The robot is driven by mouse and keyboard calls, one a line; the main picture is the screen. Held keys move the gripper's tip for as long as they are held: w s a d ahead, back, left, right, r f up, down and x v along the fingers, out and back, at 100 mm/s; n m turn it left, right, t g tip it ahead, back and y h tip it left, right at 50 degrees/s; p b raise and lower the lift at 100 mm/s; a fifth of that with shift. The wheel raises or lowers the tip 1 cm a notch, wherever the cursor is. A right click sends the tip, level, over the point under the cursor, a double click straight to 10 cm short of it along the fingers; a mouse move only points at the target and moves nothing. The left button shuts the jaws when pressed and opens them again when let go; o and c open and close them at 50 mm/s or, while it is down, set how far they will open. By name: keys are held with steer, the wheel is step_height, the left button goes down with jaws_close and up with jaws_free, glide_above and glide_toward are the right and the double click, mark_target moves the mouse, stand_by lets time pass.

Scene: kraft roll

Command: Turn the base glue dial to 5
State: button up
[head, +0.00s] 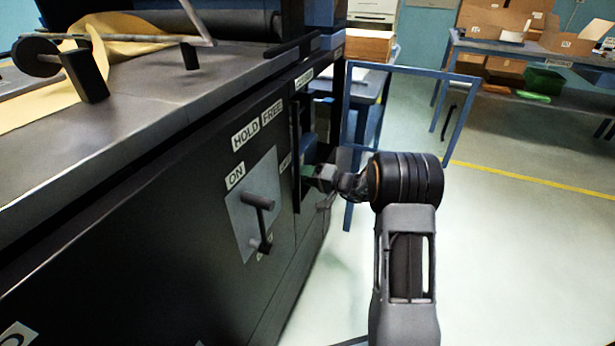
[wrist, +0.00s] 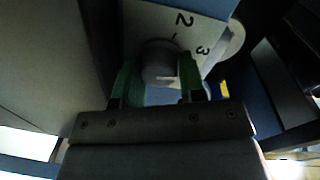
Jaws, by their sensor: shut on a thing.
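The base glue dial is a round grey knob (wrist: 158,60) in front of a pale plate (wrist: 150,18) in the wrist view. The numbers 2 and 3 show on the plate, with a short dark tick near the 2. The other numbers are hidden or out of view, and I cannot tell the exact setting. My gripper (wrist: 158,80) has its green fingers on both sides of the knob and is shut on it. In the head view my gripper (head: 318,174) reaches into an opening in the dark machine's side; the dial cannot be made out there.
The dark machine (head: 110,200) has a lever (head: 259,222) on a plate marked ON, left of my gripper. A blue metal frame (head: 410,72) stands behind the arm. A table with cardboard boxes (head: 500,22) is at the back right. The floor at right is clear.

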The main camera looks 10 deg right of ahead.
steer(key=m+p, duration=0.1)
steer(key=m, duration=0.3)
steer(key=shift+r, duration=0.1)
steer(key=m+p, duration=0.2)
steer(key=m, duration=0.2)
steer(key=shift+m+g, duration=0.3)
steer(key=shift+g, duration=0.1)
steer(key=m+y+p, duration=0.1)
steer(key=m+p, duration=0.2)
steer(key=m, duration=0.1)
steer(key=shift+m+p, duration=1.05)
steer(key=shift+m, duration=0.75)
steer(key=shift+f, duration=0.2)
steer(key=o, duration=0.9)
steer(key=shift+d, duration=0.15)
